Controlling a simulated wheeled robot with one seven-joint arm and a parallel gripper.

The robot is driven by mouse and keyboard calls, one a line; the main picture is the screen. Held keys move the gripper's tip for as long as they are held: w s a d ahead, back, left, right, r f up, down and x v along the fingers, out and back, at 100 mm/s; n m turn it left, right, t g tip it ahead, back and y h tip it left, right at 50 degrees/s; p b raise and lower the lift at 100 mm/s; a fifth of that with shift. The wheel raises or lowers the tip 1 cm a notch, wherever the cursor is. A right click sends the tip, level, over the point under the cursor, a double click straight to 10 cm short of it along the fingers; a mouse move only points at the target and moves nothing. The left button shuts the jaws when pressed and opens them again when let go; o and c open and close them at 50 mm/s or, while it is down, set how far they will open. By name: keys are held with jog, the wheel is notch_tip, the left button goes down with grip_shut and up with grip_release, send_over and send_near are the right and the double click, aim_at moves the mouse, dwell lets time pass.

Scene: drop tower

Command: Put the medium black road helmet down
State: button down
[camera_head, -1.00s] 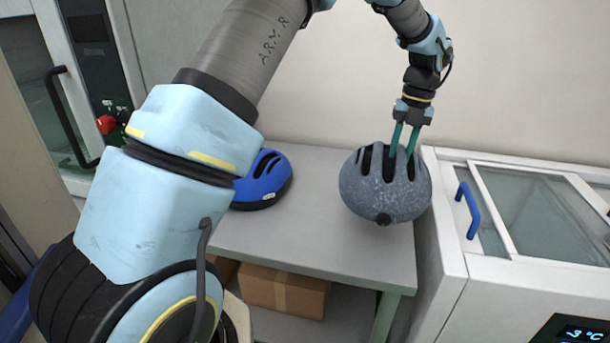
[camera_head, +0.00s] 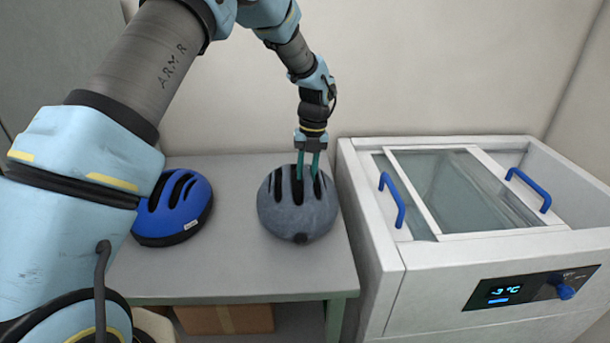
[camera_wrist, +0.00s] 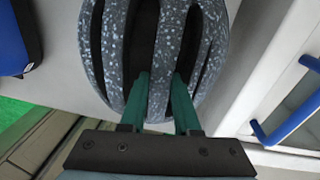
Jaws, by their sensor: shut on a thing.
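The helmet in my gripper is speckled dark grey with black vents, not plain black; it shows in the head view (camera_head: 325,215) and fills the upper middle of the wrist view (camera_wrist: 108,60). My gripper (camera_head: 308,176) points down, and its two green fingers reach into the helmet's top vents, shut on the shell between them. The helmet is upright over the right part of a grey table (camera_head: 235,265). I cannot tell whether its underside touches the tabletop. The fingertips are hidden in the vents.
A blue helmet (camera_head: 178,208) sits on the table's left part, with clear tabletop between the two. A white chest freezer (camera_head: 395,255) with blue handles stands close against the table's right side. A cardboard box (camera_head: 225,319) is under the table. A wall rises behind.

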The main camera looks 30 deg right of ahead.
jog(key=shift+f, duration=0.65)
jog(key=shift+f, duration=0.1)
jog(key=c, duration=0.6)
grip_release()
jog(key=shift+c, duration=0.2)
notch_tip(320, 180, up, 12)
jog(key=d+b, duration=0.1)
jog(key=b, duration=0.2)
jog(key=shift+d+b, duration=0.2)
jog(key=shift+b, duration=0.2)
